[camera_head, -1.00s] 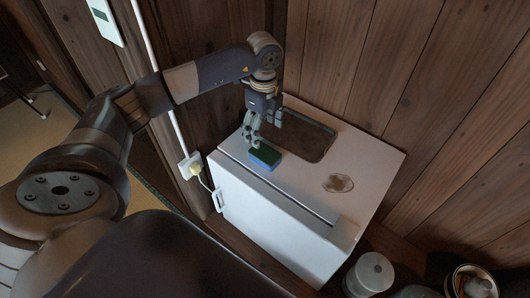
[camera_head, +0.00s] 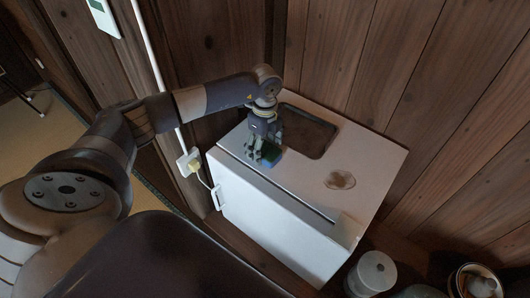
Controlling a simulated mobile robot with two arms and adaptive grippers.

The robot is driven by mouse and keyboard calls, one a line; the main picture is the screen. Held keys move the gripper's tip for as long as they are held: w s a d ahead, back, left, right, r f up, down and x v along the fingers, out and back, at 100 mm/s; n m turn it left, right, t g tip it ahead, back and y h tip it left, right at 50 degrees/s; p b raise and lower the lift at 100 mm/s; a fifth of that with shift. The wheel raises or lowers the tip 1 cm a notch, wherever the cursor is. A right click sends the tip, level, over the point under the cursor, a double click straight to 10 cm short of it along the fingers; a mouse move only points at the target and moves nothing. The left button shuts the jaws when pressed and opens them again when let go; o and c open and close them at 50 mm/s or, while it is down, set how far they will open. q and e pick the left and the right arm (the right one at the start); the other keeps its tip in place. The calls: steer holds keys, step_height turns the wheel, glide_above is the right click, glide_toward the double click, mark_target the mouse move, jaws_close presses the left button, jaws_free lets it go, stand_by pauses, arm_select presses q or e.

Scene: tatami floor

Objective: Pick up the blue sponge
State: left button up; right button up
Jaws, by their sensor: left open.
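The blue sponge (camera_head: 267,162) has a dark green top and lies on the white top of a small fridge-like cabinet (camera_head: 300,183), near its front left edge. My left gripper (camera_head: 259,157) points down over the sponge. It is open, with its fingers around the sponge's left part and hiding some of it. I cannot tell whether the fingers touch the sponge. My right gripper is not in view.
A dark tray (camera_head: 308,133) lies on the cabinet top behind the sponge. A small pale dish (camera_head: 340,180) lies to the right. Wooden walls stand close behind the cabinet. A white canister (camera_head: 373,271) and a pot (camera_head: 476,282) stand at the lower right.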

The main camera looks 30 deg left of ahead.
mark_target(265, 149)
arm_select(q)
steer(key=c, duration=0.8)
steer(key=shift+r, duration=0.15)
steer(key=shift+r, duration=0.25)
step_height(265, 149, up, 3)
steer(key=shift+r+p, duration=0.2)
steer(key=shift+p, duration=0.4)
steer(key=shift+s+d+r+p, duration=0.2)
steer(key=shift+s+d, duration=0.85)
steer(key=shift+s, duration=1.45)
steer(key=shift+s+d+r+p, duration=0.1)
steer(key=shift+s+d+p, duration=0.15)
steer(key=shift+s+d, duration=1.5)
steer(key=shift+s+d+r+p, duration=0.1)
steer(key=shift+s+d+p, duration=0.2)
steer(key=shift+s, duration=2.9)
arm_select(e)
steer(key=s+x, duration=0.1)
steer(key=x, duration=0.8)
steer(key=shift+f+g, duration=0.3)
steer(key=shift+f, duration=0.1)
arm_select(q)
steer(key=shift+o, duration=0.6)
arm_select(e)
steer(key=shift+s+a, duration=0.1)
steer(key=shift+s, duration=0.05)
